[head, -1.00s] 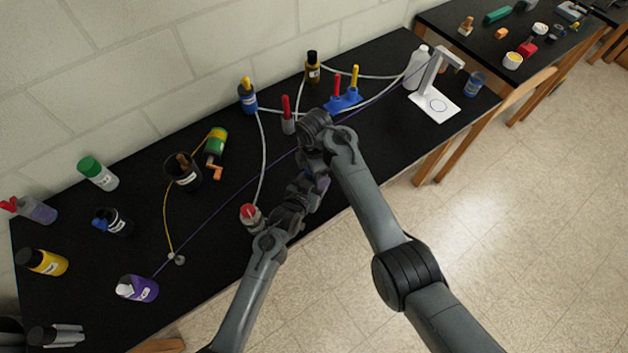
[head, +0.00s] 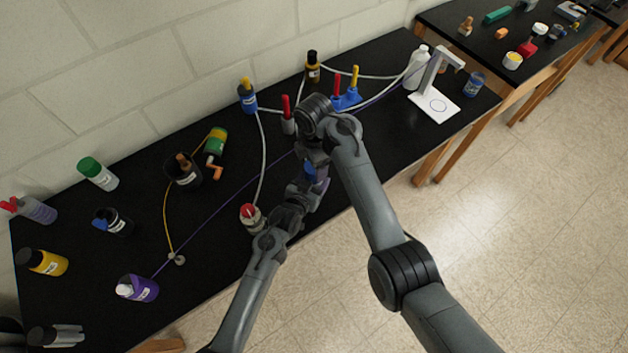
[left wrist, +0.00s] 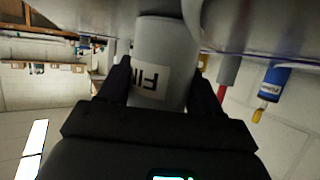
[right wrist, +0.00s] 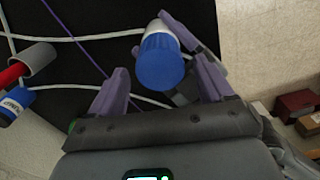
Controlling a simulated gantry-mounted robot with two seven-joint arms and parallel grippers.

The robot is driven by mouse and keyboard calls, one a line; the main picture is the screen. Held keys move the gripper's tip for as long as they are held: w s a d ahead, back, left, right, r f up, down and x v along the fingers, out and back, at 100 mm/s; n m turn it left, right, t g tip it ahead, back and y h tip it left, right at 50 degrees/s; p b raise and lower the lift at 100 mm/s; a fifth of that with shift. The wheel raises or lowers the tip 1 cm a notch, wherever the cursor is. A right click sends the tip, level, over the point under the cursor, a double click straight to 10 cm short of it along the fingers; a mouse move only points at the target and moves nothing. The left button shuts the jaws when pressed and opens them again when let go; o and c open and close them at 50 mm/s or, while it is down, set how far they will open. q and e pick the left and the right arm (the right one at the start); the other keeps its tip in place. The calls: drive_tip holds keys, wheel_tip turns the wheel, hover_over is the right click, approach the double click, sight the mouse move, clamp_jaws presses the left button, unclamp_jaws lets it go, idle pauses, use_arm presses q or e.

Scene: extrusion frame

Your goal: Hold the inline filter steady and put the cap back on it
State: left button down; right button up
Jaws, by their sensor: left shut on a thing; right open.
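The inline filter (left wrist: 163,55) is a pale cylinder with a "FIL" label in the left wrist view. My left gripper (left wrist: 160,80) is shut on its body, one dark finger on each side. In the right wrist view a ribbed blue cap (right wrist: 160,62) is at the near end of the filter's white body (right wrist: 157,24); I cannot tell how fully it is seated. My right gripper (right wrist: 162,84) is open, its fingers apart on either side of the cap. In the head view the blue cap (head: 311,172) shows partly below my right gripper, and the arms hide most of the filter.
A red-topped bottle (head: 251,216) stands close to my left forearm. A red-handled tool in a grey holder (head: 288,122) and a blue rack (head: 346,100) are behind the grippers. Pale tubes and a purple line (head: 225,205) cross the black bench. The front bench edge is near.

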sight(314, 182)
wheel_tip(314, 182, up, 2)
drive_tip(key=n, duration=0.3)
drive_tip(key=shift+w, duration=0.1)
drive_tip(key=shift+r+n, duration=0.4)
drive_tip(key=shift+n, duration=0.45)
drive_tip(key=shift+r+n, duration=0.35)
drive_tip(key=shift+n, duration=0.5)
drive_tip(key=shift+f, duration=4.05)
drive_tip(key=shift+c, duration=0.3)
drive_tip(key=c, duration=1)
drive_tip(key=m, duration=0.4)
drive_tip(key=shift+m, duration=0.3)
drive_tip(key=o, duration=1.2)
drive_tip(key=shift+c, duration=0.2)
